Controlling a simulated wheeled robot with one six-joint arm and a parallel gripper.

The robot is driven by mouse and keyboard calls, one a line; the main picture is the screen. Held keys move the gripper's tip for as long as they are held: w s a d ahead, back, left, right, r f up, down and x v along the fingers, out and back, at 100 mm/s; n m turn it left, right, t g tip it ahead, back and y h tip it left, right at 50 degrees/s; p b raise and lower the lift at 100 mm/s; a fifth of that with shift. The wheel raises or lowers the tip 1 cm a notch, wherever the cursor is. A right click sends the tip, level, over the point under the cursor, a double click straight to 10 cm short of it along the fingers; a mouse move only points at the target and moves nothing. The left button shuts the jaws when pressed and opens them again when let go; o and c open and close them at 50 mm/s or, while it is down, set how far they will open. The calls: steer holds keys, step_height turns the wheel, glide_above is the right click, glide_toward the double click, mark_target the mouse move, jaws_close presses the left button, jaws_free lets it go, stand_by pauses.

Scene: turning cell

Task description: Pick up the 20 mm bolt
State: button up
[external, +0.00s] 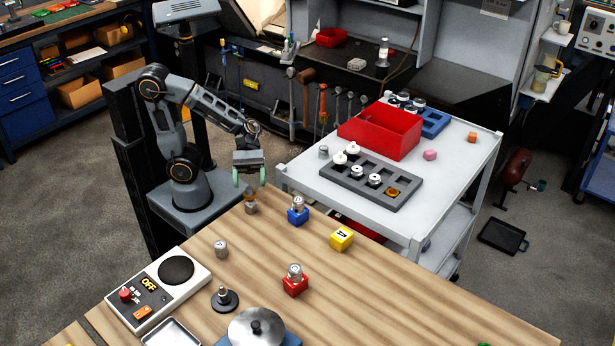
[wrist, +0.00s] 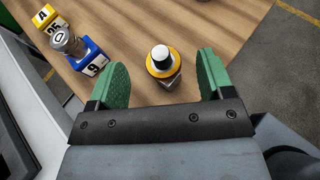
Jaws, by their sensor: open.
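My gripper (external: 249,178) is open above the far left edge of the wooden table. In the wrist view, its green fingers (wrist: 163,78) stand on either side of a small piece (wrist: 163,60) with a yellow collar and a dark stem with a white top. This piece sits on a metallic block, with gaps to both fingers. In the external view it is a small brownish piece (external: 250,194) just below the gripper. No readable marking tells me whether it is the 20 mm bolt. Metal pieces sit on a blue block (external: 298,218) and a red block (external: 295,287).
A yellow marked block (external: 341,238), a loose metal piece (external: 221,249), a control box (external: 157,289) and a domed lid (external: 257,328) are on the table. A white cart (external: 455,165) carries a red bin (external: 380,131) and a grey tray (external: 405,197). The table's right part is mostly clear.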

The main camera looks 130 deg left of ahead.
mark_target(250, 197)
steer(key=shift+b+x, duration=0.3)
steer(key=shift+x, duration=2.3)
